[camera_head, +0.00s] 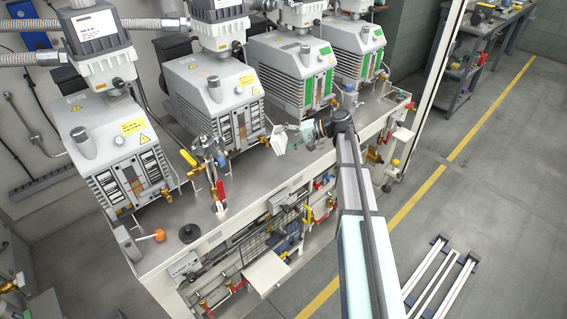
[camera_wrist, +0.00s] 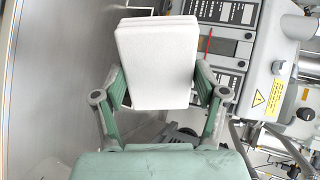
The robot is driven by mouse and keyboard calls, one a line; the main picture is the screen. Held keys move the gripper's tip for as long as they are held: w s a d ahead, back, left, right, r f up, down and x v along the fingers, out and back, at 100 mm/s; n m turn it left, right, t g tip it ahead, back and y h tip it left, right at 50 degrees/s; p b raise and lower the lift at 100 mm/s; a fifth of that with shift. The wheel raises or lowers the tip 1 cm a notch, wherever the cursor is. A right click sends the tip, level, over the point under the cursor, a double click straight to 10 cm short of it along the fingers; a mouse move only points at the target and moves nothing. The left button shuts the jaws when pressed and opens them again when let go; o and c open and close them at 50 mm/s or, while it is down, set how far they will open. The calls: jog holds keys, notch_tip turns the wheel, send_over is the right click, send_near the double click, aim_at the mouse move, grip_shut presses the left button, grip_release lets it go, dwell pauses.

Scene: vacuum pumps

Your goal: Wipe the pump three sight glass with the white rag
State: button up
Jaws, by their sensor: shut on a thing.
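My gripper (camera_head: 292,137) is shut on the white rag (camera_head: 279,141), above the bench in front of the second and third pumps from the left. In the wrist view the rag (camera_wrist: 158,62) is a folded white block between the two green fingers of my gripper (camera_wrist: 160,88). The third pump from the left (camera_head: 283,72) is a grey ribbed box with green front panels. A narrow brownish strip on its front, probably the sight glass (camera_head: 319,90), is apart from the rag. In the wrist view, the rag hides part of a pump front with black label plates (camera_wrist: 225,48).
The second pump (camera_head: 208,90) stands to the left and the fourth (camera_head: 354,45) to the right. A valve with a red handle (camera_head: 220,190) and an orange knob (camera_head: 159,235) stand up from the steel bench (camera_head: 245,183). Floor right of the bench is mostly open.

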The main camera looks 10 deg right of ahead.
jog(key=w+d+m+t+b, duration=0.2)
jog(key=w+d+t, duration=0.1)
jog(key=w+d, duration=0.3)
jog(key=m+t+h+b, duration=0.4)
jog(key=m+t, duration=0.2)
jog(key=t, duration=0.2)
send_near(322, 85)
jog(key=shift+p+x, duration=0.75)
jog(key=shift+x, duration=1.4)
jog(key=shift+a+r, duration=0.1)
jog(key=shift+r, duration=0.05)
jog(key=shift+b+x, duration=0.4)
jog(key=shift+x, duration=0.55)
